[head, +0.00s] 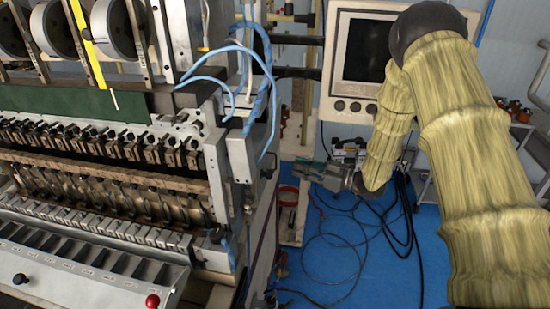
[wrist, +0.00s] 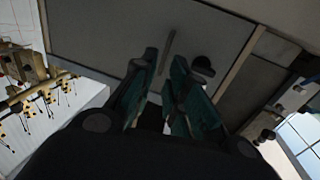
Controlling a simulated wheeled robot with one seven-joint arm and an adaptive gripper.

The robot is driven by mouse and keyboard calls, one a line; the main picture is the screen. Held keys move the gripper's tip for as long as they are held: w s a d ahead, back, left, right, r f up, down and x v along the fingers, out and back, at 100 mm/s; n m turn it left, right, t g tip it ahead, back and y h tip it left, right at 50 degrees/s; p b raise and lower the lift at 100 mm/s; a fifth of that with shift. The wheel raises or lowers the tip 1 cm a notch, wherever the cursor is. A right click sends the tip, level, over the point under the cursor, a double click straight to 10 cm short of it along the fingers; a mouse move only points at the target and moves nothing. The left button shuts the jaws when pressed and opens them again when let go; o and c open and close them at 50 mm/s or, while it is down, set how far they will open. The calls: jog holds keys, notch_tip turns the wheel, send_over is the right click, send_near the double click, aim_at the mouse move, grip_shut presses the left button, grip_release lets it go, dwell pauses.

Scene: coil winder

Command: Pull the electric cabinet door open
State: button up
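In the wrist view a flat grey panel (wrist: 100,35), which looks like the electric cabinet door, fills the middle. It has a thin dark upright strip (wrist: 168,44) and a small black knob or latch (wrist: 203,67). My gripper (wrist: 165,62) has its two teal fingers apart, with nothing seen between them. The fingertips overlap the panel below the strip and left of the black part; I cannot tell whether they touch it. In the head view my gripper (head: 322,176) points left toward the machine's right end. The door front is not clear there.
The coil winder (head: 100,180) fills the left side. A beige monitor (head: 365,60) stands behind my arm. Loose cables (head: 345,240) lie on the blue floor (head: 320,280) below my gripper. Blue hoses (head: 262,90) hang at the machine's corner.

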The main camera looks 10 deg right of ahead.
aim_at(276, 168)
jog(key=p+x, duration=0.2)
jog(key=x, duration=0.6)
jog(key=shift+s+p, duration=0.1)
jog(key=shift+p, duration=0.3)
jog(key=shift+s+a+r, duration=0.15)
jog(key=shift+a+r, duration=0.2)
jog(key=shift+a, duration=0.1)
jog(key=shift+w+f, duration=0.25)
jog(key=shift+s+r, duration=0.1)
grip_shut()
